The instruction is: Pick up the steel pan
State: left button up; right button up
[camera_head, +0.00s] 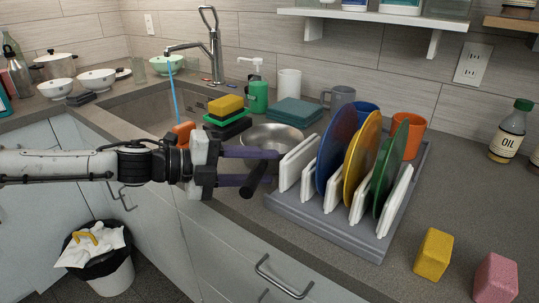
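The steel pan (272,136) sits on the counter left of the dish rack, with its shiny bowl partly hidden behind my gripper. Its dark handle (256,177) points toward the counter's front edge. My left gripper (266,165) reaches in from the left at the handle. Its two purple fingers are apart, one nearer the pan and one nearer the front edge. The handle crosses the fingertip area; I cannot tell whether the fingers touch it. My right gripper is not in view.
The grey dish rack (330,232) with upright plates stands close on the right. Sponges (226,107) and the sink (150,108) with running water lie behind and left. A yellow block (433,254) and a pink block (495,279) lie at front right.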

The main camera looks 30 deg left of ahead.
pick_arm(q)
grip_shut()
dwell(1.1)
jog(key=shift+r, duration=0.2)
